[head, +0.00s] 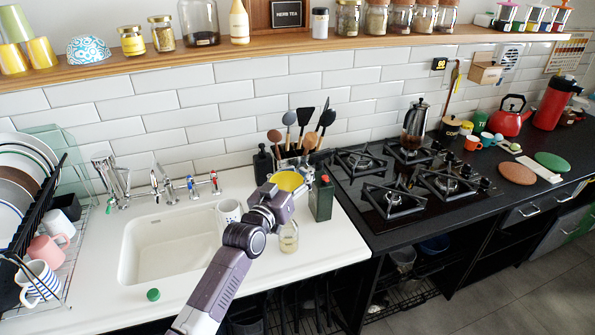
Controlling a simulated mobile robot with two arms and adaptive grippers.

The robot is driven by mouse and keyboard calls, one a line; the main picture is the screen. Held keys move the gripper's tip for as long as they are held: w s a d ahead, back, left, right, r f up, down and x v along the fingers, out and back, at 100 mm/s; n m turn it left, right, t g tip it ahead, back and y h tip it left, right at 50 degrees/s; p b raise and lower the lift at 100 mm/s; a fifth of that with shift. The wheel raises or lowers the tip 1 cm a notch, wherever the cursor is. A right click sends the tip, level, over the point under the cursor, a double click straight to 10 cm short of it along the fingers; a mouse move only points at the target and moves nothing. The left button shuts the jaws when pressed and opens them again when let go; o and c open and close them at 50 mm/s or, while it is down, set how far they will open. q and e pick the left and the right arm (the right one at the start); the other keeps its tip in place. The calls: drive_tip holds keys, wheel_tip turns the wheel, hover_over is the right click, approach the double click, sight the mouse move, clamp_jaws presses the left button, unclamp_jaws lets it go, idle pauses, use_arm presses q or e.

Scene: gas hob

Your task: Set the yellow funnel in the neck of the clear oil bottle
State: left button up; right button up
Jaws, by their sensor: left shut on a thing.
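The yellow funnel (287,180) is at the tip of my left gripper (275,197), its wide mouth facing up. My left gripper is shut on it above the white counter. The clear oil bottle (289,240), with pale yellow contents low in it, stands on the counter below the gripper and slightly right of it. The gripper overlaps the view just above the bottle. The funnel's spout is hidden, so its relation to the bottle's neck cannot be told. My right gripper is not in view.
A dark green tin (321,199) stands close right of the gripper. A utensil holder (289,158) and a dark bottle (262,164) are behind. A white mug (229,212) and the sink (168,245) are left; the gas hob (400,185) is right. Counter in front of the oil bottle is clear.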

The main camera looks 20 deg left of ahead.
use_arm(q)
drive_tip(key=shift+f+b, duration=0.5)
drive_tip(key=shift+f, duration=0.25)
drive_tip(key=shift+f+b, duration=0.7)
drive_tip(key=shift+f, duration=0.25)
idle(0.6)
drive_tip(key=o, duration=1.4)
drive_tip(key=s, duration=0.4)
drive_tip(key=s+a, duration=0.1)
drive_tip(key=s, duration=0.3)
drive_tip(key=s+a, duration=0.1)
drive_tip(key=s, duration=0.2)
drive_tip(key=shift+s+a+f, duration=0.1)
drive_tip(key=shift+s+f, duration=0.05)
drive_tip(key=shift+s, duration=0.25)
drive_tip(key=shift+f, duration=0.15)
